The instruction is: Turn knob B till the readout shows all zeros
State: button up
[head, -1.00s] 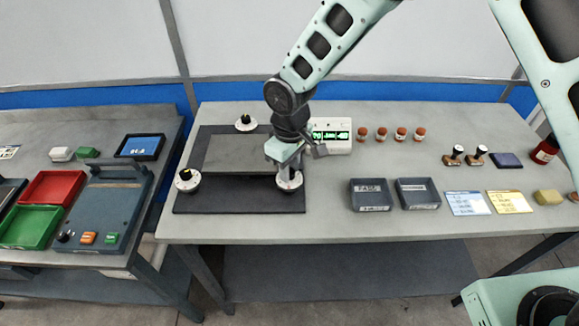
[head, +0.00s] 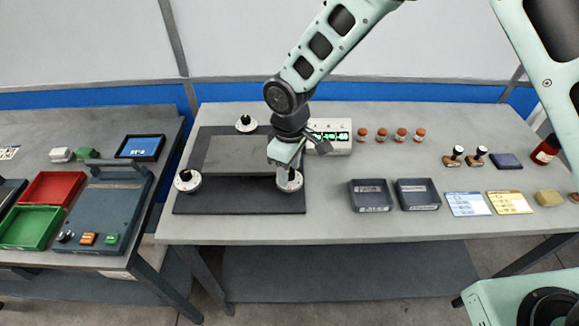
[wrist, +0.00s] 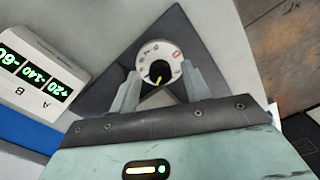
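A knob with a white dial, black centre and yellow pointer (wrist: 158,66) sits at the front right corner of the dark plate; its letter is not readable. It also shows in the head view (head: 290,184), under my gripper. My gripper (wrist: 160,76) has its two fingers on either side of the black centre, with visible gaps, so it looks open around it.
Two other knobs stand on the plate (head: 235,203): one at front left (head: 187,180), one at the back (head: 246,123). Two dark trays (head: 371,196) and several small red-capped jars (head: 381,134) lie to the right. The plate's middle is clear.

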aim_at(290, 171)
jog(key=shift+r, duration=0.1)
notch_tip(290, 171, up, 17)
jog(key=b, duration=0.3)
jog(key=shift+w+r, duration=0.1)
dwell(0.4)
jog(key=s+d+f+m, duration=0.1)
jog(key=s+d, duration=0.5)
jog(key=s, duration=0.6)
jog(key=s+d+f+m, duration=0.1)
jog(key=s+d+m, duration=0.2)
jog(key=s, duration=0.9)
jog(key=d, duration=0.3)
jog(key=shift+f+y, duration=0.15)
jog(key=shift+y, duration=0.15)
